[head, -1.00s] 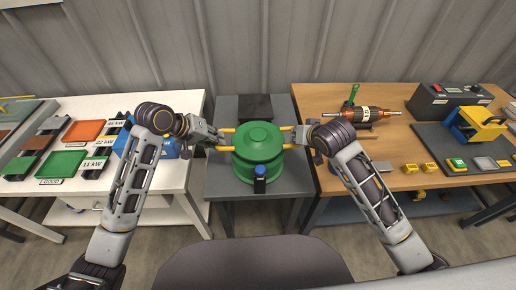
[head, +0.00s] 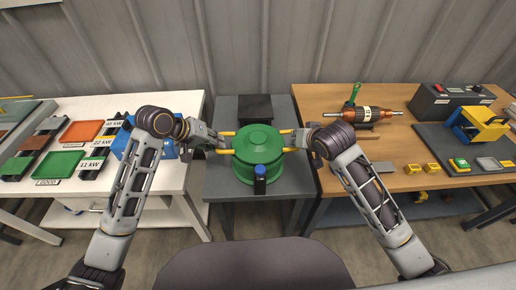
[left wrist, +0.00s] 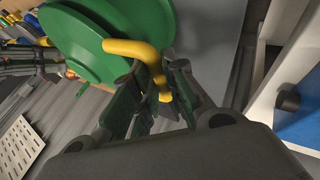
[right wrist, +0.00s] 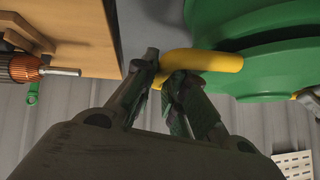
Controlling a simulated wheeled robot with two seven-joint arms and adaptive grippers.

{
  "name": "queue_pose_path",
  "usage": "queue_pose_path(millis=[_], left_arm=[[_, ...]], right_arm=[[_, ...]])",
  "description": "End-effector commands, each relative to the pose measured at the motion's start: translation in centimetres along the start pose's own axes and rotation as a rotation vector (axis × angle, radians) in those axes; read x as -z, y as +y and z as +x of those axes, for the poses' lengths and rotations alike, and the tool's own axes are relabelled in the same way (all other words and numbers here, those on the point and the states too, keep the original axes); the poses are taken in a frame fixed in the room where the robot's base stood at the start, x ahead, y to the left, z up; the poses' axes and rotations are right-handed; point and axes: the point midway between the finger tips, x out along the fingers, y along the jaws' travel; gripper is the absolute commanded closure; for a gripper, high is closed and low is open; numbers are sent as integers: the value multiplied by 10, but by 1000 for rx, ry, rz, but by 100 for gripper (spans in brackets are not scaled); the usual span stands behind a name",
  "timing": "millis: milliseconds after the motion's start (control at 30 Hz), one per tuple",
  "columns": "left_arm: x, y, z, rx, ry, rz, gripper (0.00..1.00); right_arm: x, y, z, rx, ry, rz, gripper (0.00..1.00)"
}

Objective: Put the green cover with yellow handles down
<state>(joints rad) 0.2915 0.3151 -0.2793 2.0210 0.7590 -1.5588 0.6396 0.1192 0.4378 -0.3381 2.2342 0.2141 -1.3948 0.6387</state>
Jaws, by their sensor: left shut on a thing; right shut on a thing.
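The green cover (head: 258,142) is round and stepped, with a yellow handle on each side. It is at the middle of the head view, over the grey table (head: 225,181). My left gripper (head: 222,140) is shut on the left yellow handle (left wrist: 135,48). My right gripper (head: 297,139) is shut on the right yellow handle (right wrist: 205,61). The cover looks level. A green body shows below it, and I cannot tell whether the cover touches it. A blue-topped dark item (head: 260,172) stands at its front.
A black block (head: 255,108) is behind the cover. The white table (head: 110,196) on the left holds trays and a blue object. The wooden table (head: 400,150) on the right holds a rotor (head: 365,114), a control box (head: 450,98) and several small yellow blocks.

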Motion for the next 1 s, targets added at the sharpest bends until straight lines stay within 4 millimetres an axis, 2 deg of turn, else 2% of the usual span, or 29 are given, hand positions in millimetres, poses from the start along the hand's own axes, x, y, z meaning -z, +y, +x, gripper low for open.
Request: queue_pose_path(millis=[700,733,800,867,1000], left_arm=[[-4,-5,10,-4,0,4,100],[-5,-6,10,-2,-2,3,82],[-5,-6,10,-2,-2,2,73],[-4,-6,9,-2,-1,2,65],[-4,-6,9,-1,-1,1,64]], right_arm=[[-8,2,8,3,4,0,100],[-8,2,8,2,1,0,83],[-8,2,8,1,1,0,74],[-8,2,8,1,1,0,66],[-8,2,8,1,0,0,65]])
